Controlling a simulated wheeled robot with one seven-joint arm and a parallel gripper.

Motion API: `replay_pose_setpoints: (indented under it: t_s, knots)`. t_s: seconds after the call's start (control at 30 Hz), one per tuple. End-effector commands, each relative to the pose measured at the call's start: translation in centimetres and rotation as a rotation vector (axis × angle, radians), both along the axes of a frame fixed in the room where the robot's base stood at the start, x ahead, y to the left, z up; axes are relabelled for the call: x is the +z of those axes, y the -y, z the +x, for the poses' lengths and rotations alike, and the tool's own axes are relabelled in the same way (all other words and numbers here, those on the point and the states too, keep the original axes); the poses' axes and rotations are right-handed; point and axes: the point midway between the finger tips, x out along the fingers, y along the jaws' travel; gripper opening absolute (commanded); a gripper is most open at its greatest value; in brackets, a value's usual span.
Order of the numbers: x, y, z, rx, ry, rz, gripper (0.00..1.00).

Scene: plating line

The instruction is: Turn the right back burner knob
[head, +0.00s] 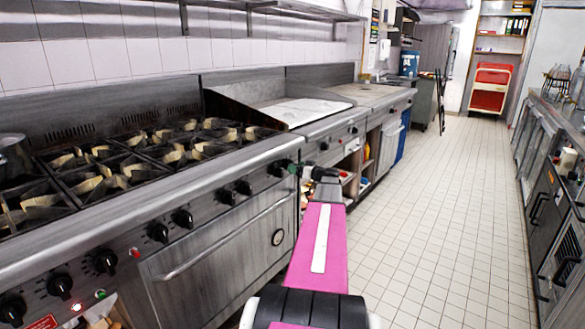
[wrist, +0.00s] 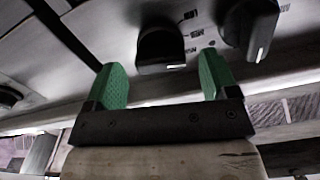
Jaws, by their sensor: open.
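The stove's front panel carries a row of black knobs. In the wrist view, one black knob (wrist: 160,48) with a white mark lies just beyond my fingertips, roughly centred between them. A second black knob (wrist: 250,25) is to its right, outside the fingers. My gripper (wrist: 162,65) is open and empty, its two green fingers apart on either side of the first knob's line. In the head view, my gripper (head: 298,169) is at the right end of the stove panel, by the last knobs (head: 275,170). Whether the fingers touch a knob cannot be told.
The stove top (head: 120,165) holds several burners with grates, and a pot (head: 14,156) at the left. An oven door handle (head: 225,240) runs below the knobs. A griddle (head: 305,110) stands beyond. The tiled floor (head: 430,210) is clear; a counter (head: 560,150) lines the right.

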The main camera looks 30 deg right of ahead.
Motion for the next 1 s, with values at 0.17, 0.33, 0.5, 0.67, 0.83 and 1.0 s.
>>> replay_pose_setpoints:
  t_s: [0.17, 0.33, 0.5, 0.67, 0.83, 1.0]
  knots:
    - [0.0, -0.7, 2.0, 0.000, 0.000, 0.000, 0.80]
    - [0.0, -1.1, 2.6, 0.000, 0.000, 0.000, 0.80]
    - [0.0, -1.1, 2.7, -0.001, 0.000, 0.000, 0.80]
    - [0.0, -1.1, 2.7, -0.001, 0.000, 0.000, 0.57]
    - [0.0, -1.1, 2.6, -0.001, 0.000, 0.000, 0.32]
    - [0.0, -1.1, 2.6, -0.001, -0.004, 0.010, 0.32]
